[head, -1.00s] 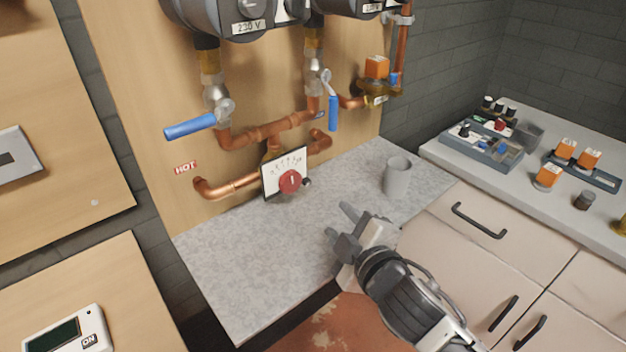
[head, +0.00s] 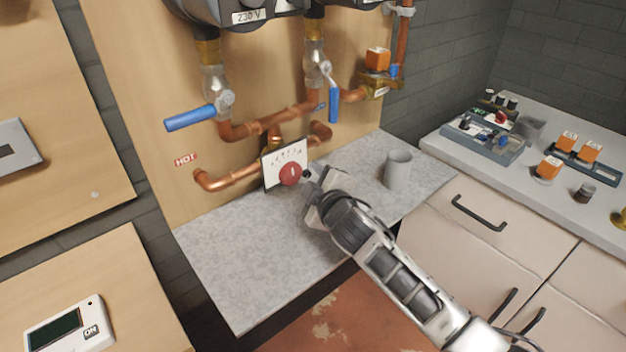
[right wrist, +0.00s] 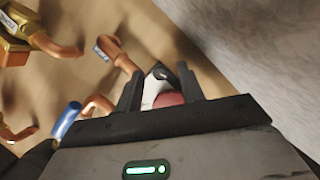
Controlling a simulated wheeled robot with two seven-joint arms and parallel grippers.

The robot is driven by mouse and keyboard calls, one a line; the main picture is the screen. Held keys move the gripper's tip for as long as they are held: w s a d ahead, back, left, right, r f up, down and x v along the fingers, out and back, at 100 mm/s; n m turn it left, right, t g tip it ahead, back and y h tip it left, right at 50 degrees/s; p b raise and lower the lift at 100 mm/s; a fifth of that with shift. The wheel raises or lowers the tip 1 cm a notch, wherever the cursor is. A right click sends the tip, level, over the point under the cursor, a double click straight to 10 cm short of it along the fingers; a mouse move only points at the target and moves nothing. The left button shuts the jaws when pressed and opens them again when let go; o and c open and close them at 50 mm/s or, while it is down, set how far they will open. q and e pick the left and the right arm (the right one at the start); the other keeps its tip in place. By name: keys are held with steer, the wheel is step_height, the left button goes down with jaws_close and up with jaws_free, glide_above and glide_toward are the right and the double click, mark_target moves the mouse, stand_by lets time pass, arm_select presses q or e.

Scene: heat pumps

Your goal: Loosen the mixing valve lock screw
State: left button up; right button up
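The mixing valve's red knob (head: 290,174) sits in front of a white scale plate (head: 272,172) on the copper pipes. The small dark lock screw (head: 307,175) is at the knob's right side. My right gripper (head: 318,180) is close to the screw, just right of the red knob. In the right wrist view its two fingers (right wrist: 159,90) are apart, with the red knob (right wrist: 170,98) and a dark rounded part, apparently the lock screw (right wrist: 160,72), showing between them. I cannot tell whether either finger touches the screw. My left gripper is not in view.
A grey cup (head: 398,170) stands on the speckled counter (head: 235,255) right of my right gripper. Blue-handled valves (head: 190,118) and copper pipes are above the mixing valve. A side bench (head: 450,150) with trays and orange-topped parts is at the right. The counter's left part is clear.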

jaws_close()
steer(key=shift+f, duration=0.1)
